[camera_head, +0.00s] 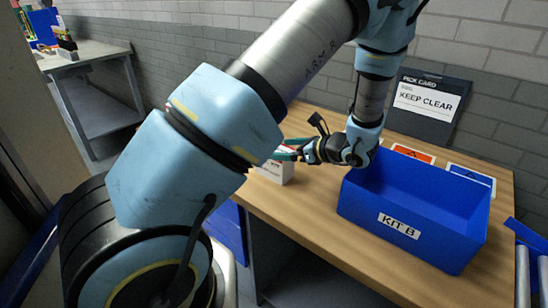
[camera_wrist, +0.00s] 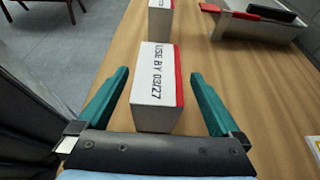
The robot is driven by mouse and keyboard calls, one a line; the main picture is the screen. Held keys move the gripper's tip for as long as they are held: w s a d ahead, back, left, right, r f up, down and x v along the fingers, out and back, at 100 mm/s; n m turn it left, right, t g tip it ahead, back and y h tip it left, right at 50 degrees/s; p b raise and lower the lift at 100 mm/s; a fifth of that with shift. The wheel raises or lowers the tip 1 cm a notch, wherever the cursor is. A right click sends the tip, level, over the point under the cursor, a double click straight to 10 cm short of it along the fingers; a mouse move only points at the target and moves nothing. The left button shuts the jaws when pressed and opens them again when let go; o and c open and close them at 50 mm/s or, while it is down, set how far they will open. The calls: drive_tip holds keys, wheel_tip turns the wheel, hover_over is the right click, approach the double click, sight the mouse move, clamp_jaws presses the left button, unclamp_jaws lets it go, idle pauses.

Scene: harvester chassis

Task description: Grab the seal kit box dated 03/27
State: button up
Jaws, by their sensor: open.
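A white box with a red edge (camera_wrist: 157,85), printed "USE BY 03/27", stands on the wooden table in the wrist view. My gripper (camera_wrist: 160,75) is open, with one teal finger on each side of this box. Gaps show between the fingers and the box, and nothing is gripped. In the head view, my gripper (camera_head: 284,151) is at a white box (camera_head: 276,173) near the table's left edge. My arm partly hides the box there. A second white and red box (camera_wrist: 160,20) stands farther off in the wrist view, its date not readable.
A blue bin marked "KIT B" (camera_head: 410,240) stands on the table (camera_head: 320,235) to the right. A "KEEP CLEAR" board (camera_head: 428,103) is behind it. A grey metal tray (camera_wrist: 258,30) with dark and red items lies at the wrist view's upper right.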

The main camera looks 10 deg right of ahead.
sight(277, 149)
drive_tip(key=shift+p+x, duration=0.45)
drive_tip(key=shift+x, duration=1.15)
drive_tip(key=c, duration=1.5)
